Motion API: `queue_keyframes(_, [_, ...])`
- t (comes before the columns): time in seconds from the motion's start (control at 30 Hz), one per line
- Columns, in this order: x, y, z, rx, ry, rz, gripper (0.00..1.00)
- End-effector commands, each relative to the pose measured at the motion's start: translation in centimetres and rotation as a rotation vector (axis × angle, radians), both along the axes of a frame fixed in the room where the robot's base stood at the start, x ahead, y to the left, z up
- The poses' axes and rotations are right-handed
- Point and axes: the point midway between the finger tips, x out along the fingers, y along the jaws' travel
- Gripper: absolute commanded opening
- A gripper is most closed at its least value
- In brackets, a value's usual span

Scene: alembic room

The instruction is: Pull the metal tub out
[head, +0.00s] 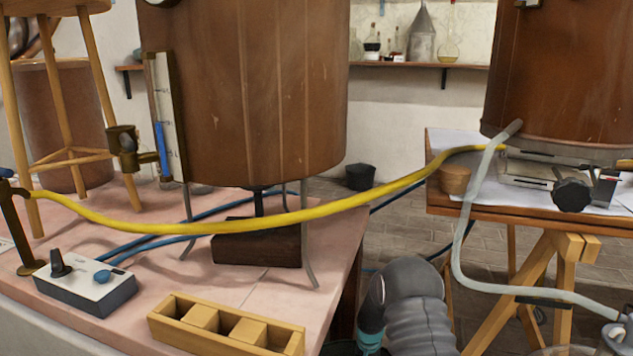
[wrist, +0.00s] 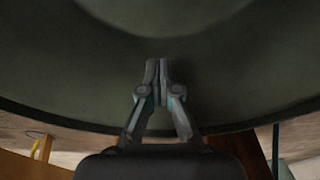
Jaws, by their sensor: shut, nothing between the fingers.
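My gripper (wrist: 159,68) is shut and empty in the wrist view. Its fingertips lie in front of a large, dark grey-green round surface (wrist: 60,70) with a curved lower edge. This may be the metal tub, but I cannot tell for sure, nor whether the fingers touch it. In the head view my arm shows at the bottom centre, and my gripper is hidden. No metal tub can be clearly made out there.
A pink-topped bench (head: 180,265) on the left bears a wooden tray (head: 225,325) and a control box (head: 85,285). A yellow hose (head: 330,212) spans to the right-hand table (head: 500,208). A small dark bucket (head: 360,177) stands on the floor behind.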

Motion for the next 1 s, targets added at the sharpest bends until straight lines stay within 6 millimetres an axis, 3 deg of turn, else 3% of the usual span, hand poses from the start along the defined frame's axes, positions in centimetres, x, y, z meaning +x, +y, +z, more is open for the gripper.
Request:
queue_keyframes(0.6, [3.5,-1.5,-0.1,0.000,-0.003,-0.002,0.00])
queue_keyframes(1.0, [4.2,-1.8,0.0,0.000,-0.003,-0.001,0.00])
